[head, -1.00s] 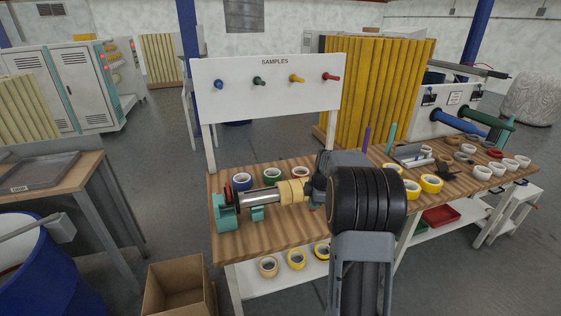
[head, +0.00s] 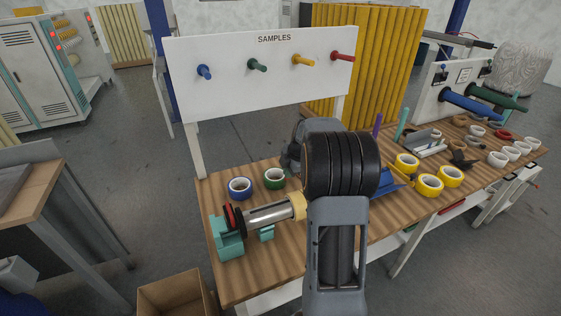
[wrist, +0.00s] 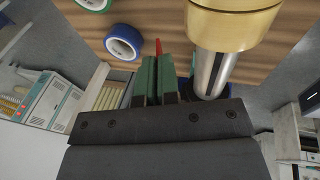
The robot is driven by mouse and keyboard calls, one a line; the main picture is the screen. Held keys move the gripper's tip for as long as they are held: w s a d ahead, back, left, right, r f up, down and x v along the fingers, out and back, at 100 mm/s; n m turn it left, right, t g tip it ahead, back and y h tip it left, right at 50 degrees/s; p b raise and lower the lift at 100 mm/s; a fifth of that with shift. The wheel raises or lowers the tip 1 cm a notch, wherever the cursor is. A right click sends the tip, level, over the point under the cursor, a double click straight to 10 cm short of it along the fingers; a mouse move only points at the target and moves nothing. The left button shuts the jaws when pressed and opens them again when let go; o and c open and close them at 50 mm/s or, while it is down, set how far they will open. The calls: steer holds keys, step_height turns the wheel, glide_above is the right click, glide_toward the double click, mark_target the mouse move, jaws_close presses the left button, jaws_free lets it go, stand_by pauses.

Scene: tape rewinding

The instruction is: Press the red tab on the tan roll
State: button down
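The tan roll (head: 299,205) sits on the right end of the metal spindle (head: 268,215) in the head view. In the wrist view the tan roll (wrist: 236,25) is at the top, right of my gripper (wrist: 157,60) and apart from it. My gripper's green fingers are together, with at most a thin gap and nothing visible held. A narrow red piece (wrist: 158,46) shows just past the fingertips. I cannot tell whether it is the red tab. My arm hides the gripper in the head view.
A blue roll (head: 240,188) and a green roll (head: 274,178) lie behind the spindle. The teal stand (head: 229,240) with a red ring holds the spindle's left end. Yellow rolls (head: 429,185) lie to the right. The white samples board (head: 225,85) stands behind the table.

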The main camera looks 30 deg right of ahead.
mark_target(293, 192)
steer(key=shift+w+f, duration=0.1)
steer(key=shift+w, duration=0.15)
steer(key=shift+f, duration=0.15)
steer(key=shift+s+a+f+b, duration=0.15)
steer(key=shift+s+f+b, duration=0.85)
steer(key=shift+s+f, duration=0.35)
steer(key=shift+s+f+b, duration=0.2)
steer(key=shift+s+b, duration=0.15)
steer(key=shift+s, duration=0.05)
stand_by(0.4)
steer(key=c, duration=1.3)
jaws_free()
steer(key=shift+a, duration=0.1)
steer(key=v, duration=1.4)
steer(key=shift+b, duration=0.4)
